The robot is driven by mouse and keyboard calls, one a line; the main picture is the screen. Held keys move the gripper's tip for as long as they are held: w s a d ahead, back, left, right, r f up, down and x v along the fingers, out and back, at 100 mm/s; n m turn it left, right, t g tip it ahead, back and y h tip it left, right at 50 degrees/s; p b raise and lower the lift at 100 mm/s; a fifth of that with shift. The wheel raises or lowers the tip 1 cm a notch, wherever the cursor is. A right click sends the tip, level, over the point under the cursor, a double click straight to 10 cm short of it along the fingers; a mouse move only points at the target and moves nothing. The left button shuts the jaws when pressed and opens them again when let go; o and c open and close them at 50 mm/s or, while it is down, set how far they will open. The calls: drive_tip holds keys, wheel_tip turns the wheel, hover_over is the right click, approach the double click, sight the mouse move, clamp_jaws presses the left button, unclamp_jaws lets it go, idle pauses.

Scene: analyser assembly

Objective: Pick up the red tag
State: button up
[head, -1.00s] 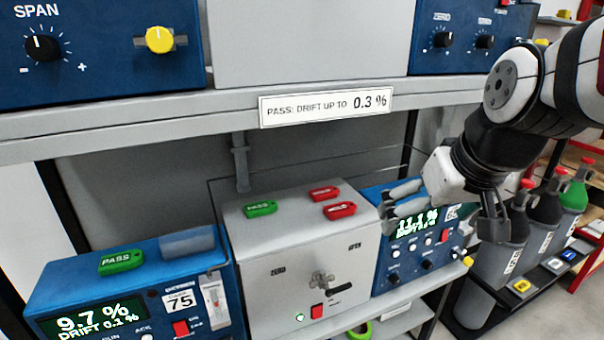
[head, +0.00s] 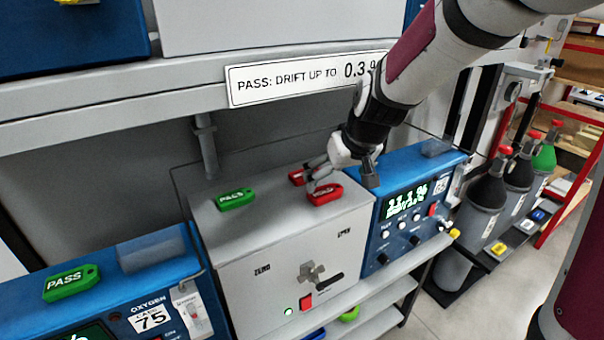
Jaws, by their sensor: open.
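Two red tags lie on top of the grey box (head: 245,245). The nearer red tag (head: 324,194) is near the box's right side and reads HOLD as far as I can tell. The farther red tag (head: 297,177) is partly hidden behind my gripper. My gripper (head: 312,181) is open, with its fingers low over the box top at the nearer red tag. I cannot tell whether a finger touches it. A green PASS tag (head: 236,199) lies to the left on the same box.
Another green PASS tag (head: 71,283) lies on the blue analyser at left. A blue analyser (head: 410,215) stands to the right. The shelf edge with a drift label (head: 300,80) overhangs behind. Gas cylinders (head: 487,195) stand at far right.

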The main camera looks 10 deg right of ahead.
sight(327, 191)
drive_tip(key=x, duration=0.4)
drive_tip(key=shift+a+f+p, duration=0.1)
drive_tip(key=shift+a+p, duration=0.2)
drive_tip(key=shift+w+f, duration=0.25)
drive_tip(key=shift+f, duration=0.2)
drive_tip(key=c, duration=1.2)
